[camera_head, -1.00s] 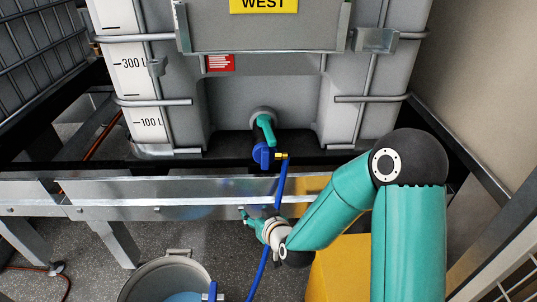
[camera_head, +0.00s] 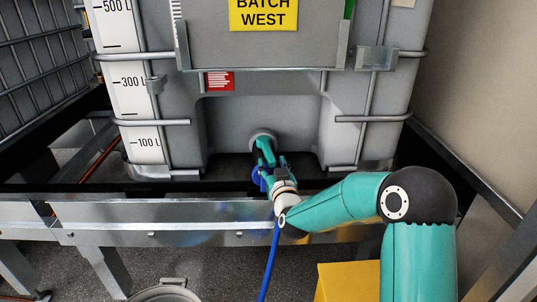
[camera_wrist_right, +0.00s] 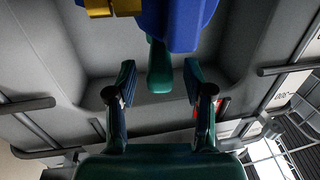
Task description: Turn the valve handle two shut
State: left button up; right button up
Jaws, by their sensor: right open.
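The valve's teal handle (camera_head: 263,146) is at the outlet low on the front of the grey tank. It points out toward me and slightly down. The blue valve body (camera_head: 258,180) is partly hidden behind my right gripper (camera_head: 271,168), which is at the handle. In the right wrist view the handle (camera_wrist_right: 160,70) hangs below the blue valve body (camera_wrist_right: 175,22), and its end lies between the two fingertips of my right gripper (camera_wrist_right: 158,80). The gripper is open, with gaps on both sides of the handle. My left gripper is not in view.
The tank (camera_head: 235,115) has a yellow BATCH WEST sign (camera_head: 264,13) and a metal cage. A metal beam (camera_head: 170,212) runs below the valve. A blue hose (camera_head: 270,262) hangs down. A bucket (camera_head: 165,292) and a yellow box (camera_head: 345,282) stand below. A wall is at right.

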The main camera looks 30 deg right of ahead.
aim_at(269, 155)
jog(key=shift+x, duration=2.7)
